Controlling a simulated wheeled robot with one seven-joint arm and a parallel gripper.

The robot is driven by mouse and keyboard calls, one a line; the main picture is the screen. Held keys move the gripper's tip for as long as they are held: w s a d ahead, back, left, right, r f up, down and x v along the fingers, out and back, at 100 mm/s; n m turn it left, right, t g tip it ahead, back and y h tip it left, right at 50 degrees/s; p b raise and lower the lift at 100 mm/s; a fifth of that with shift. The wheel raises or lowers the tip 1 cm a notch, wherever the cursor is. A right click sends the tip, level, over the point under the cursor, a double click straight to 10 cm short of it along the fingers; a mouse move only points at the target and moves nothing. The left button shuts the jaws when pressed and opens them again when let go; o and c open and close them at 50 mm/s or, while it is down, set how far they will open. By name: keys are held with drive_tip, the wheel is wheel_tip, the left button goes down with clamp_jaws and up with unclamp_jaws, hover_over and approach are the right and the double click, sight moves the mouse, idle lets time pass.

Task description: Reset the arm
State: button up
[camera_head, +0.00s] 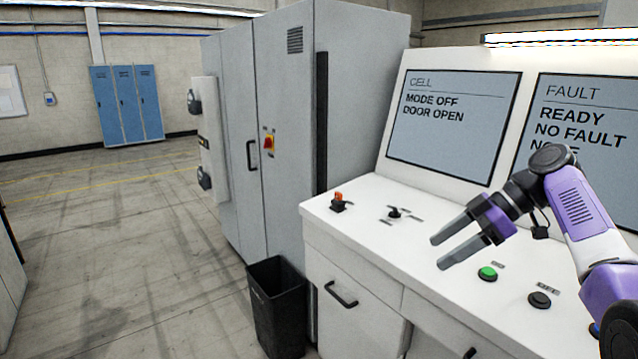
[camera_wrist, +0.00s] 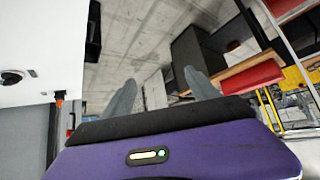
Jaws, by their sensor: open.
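My gripper (camera_head: 452,246) is open and empty. In the head view it hangs above the white control console (camera_head: 345,222), its two grey fingers pointing left and apart from each other. The purple arm comes in from the right edge. In the wrist view the gripper (camera_wrist: 163,98) shows its two fingers spread, with nothing between them. A green button (camera_head: 487,273) and a black button (camera_head: 539,299) lie on the console below and right of the fingers. A black selector switch (camera_head: 397,213) and a red-orange knob (camera_head: 338,202) sit further left.
Two screens (camera_head: 452,125) stand behind the console, the left reading MODE OFF, DOOR OPEN. A grey cabinet (camera_head: 284,130) with a red-yellow switch (camera_head: 269,142) stands left of it. A black bin (camera_head: 277,307) is on the floor. Open floor (camera_head: 110,240) lies left.

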drive_tip(key=s+a+f+m+t+h+b, duration=0.1)
drive_tip(key=a+f+m+t, duration=0.15)
drive_tip(key=f, duration=1.15)
drive_tip(key=a+f+m+t+h+b, duration=0.1)
drive_tip(key=a+f+m, duration=0.15)
drive_tip(key=f, duration=1.15)
drive_tip(key=s+a+f+m+t+h+b, duration=0.1)
drive_tip(key=s+a+f+m+h, duration=0.15)
drive_tip(key=s+f, duration=0.65)
drive_tip(key=s+a+f+m+t+h+b, duration=0.1)
drive_tip(key=s+f+m+t+b, duration=0.15)
drive_tip(key=s+f, duration=0.65)
drive_tip(key=s+d+f+m+t+h+b, duration=0.1)
drive_tip(key=s+m, duration=0.1)
drive_tip(key=s, duration=0.9)
drive_tip(key=s+d+m+t+h+b, duration=0.1)
drive_tip(key=s+m+t+h, duration=0.15)
drive_tip(key=s, duration=0.85)
drive_tip(key=s+r+t+b, duration=0.1)
drive_tip(key=s+r, duration=0.6)
drive_tip(key=r, duration=0.2)
drive_tip(key=s+r+m+t+b, duration=0.1)
drive_tip(key=s+r+t, duration=0.1)
drive_tip(key=s+r, duration=0.4)
wheel_tip(320, 180, up, 4)
drive_tip(key=shift+s+d+r, duration=0.25)
drive_tip(key=shift+s+d, duration=0.1)
drive_tip(key=shift+d, duration=0.05)
drive_tip(key=shift+c, duration=0.2)
